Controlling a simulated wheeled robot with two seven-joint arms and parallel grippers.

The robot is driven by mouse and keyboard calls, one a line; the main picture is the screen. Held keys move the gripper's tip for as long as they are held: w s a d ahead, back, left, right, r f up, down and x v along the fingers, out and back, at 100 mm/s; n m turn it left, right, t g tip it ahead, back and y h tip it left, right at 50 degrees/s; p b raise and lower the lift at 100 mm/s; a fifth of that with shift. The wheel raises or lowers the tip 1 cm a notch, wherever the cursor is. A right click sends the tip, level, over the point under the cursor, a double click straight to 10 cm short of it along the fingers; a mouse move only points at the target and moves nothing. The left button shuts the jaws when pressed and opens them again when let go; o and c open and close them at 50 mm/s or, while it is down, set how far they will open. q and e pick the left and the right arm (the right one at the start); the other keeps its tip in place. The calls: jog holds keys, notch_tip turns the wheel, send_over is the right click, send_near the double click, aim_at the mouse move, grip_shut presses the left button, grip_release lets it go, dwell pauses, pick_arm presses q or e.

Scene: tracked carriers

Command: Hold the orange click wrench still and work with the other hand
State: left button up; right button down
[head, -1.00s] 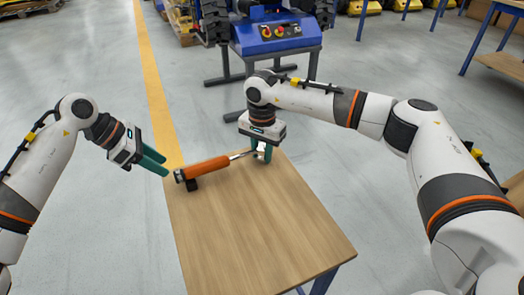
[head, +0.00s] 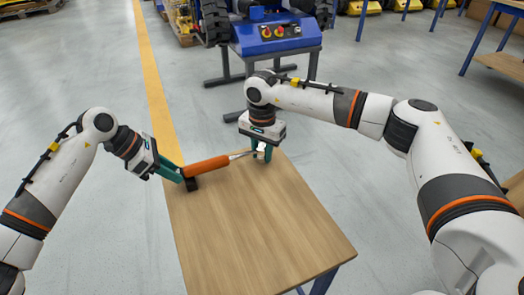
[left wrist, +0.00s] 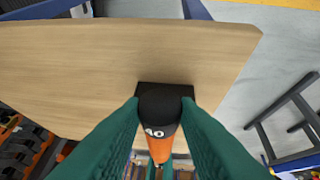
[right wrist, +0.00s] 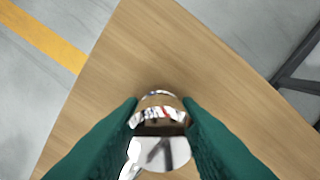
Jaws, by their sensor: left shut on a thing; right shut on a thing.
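The orange click wrench (head: 207,166) lies across the far end of the wooden table, its handle end toward the left and its shiny metal head toward the right. My left gripper (head: 184,177) is shut on the dark handle end, which shows between its green fingers in the left wrist view (left wrist: 160,115). A black block (head: 191,184) sits under the handle end. My right gripper (head: 262,152) points down and is shut on the metal head, seen between its fingers in the right wrist view (right wrist: 160,120). The fingers hide part of the head.
The wooden table (head: 255,225) is bare in front of the wrench. A blue machine stand (head: 275,40) with buttons is on the floor beyond it. A yellow floor line (head: 150,80) runs at the left.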

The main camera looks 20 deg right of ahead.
pick_arm(q)
jog(key=shift+s+a+m+t, duration=0.1)
jog(key=shift+m+t, duration=0.3)
jog(key=shift+t, duration=0.8)
pick_arm(e)
jog(key=shift+a, duration=0.1)
pick_arm(q)
jog(key=shift+s+m+t, duration=0.2)
jog(key=shift+m+t, duration=0.2)
jog(key=shift+t, duration=0.7)
pick_arm(e)
jog(key=shift+s, duration=0.1)
pick_arm(q)
jog(key=shift+s+f+m+t, duration=0.15)
jog(key=shift+m+t, duration=0.25)
jog(key=shift+t, duration=0.7)
